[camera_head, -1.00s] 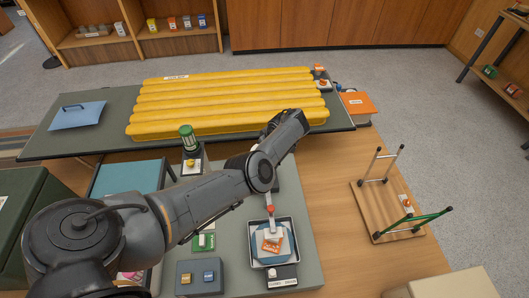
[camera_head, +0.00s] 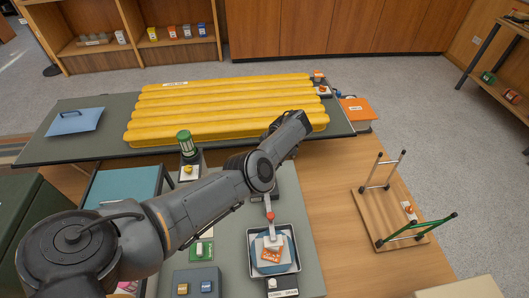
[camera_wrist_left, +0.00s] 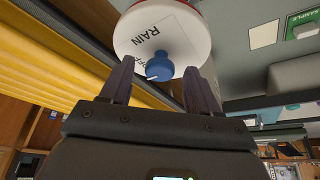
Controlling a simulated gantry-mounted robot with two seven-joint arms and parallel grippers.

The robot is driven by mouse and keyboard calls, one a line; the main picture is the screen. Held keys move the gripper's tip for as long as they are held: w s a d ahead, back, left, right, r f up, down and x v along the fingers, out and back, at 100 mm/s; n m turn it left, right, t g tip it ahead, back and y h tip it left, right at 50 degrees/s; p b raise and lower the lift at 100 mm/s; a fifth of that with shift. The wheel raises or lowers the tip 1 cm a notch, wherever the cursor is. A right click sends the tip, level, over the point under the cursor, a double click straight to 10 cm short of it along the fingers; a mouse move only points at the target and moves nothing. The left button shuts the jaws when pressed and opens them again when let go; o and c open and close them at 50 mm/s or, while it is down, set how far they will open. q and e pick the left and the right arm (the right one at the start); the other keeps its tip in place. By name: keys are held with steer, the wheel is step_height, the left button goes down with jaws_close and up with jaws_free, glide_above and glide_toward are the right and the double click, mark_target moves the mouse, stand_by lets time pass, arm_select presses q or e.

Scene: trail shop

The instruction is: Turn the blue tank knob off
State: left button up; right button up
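The blue knob (camera_wrist_left: 158,66) shows in the left wrist view, with a small white mark on its side. It sits on a round white face printed with "RAIN" and more lettering partly covered by the knob. My left gripper (camera_wrist_left: 157,74) has its two dark fingers apart, one on each side of the knob. Gaps show between the knob and both fingers, so it is not gripped. In the head view my left arm reaches in from the lower left; its gripper and the knob are hidden there. My right gripper is in neither view.
A yellow ribbed pad (camera_head: 220,105) lies on the long dark table. A lantern-like green item (camera_head: 186,143) stands near my arm. A metal tray (camera_head: 251,262) and a grey switch box (camera_head: 196,282) are on the near counter. An upturned wooden stool (camera_head: 392,225) lies on the floor at right.

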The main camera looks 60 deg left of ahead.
arm_select(q)
steer(key=p+v, duration=0.6)
steer(key=v, duration=0.4)
steer(key=shift+d+r, duration=0.15)
steer(key=shift+r, duration=0.25)
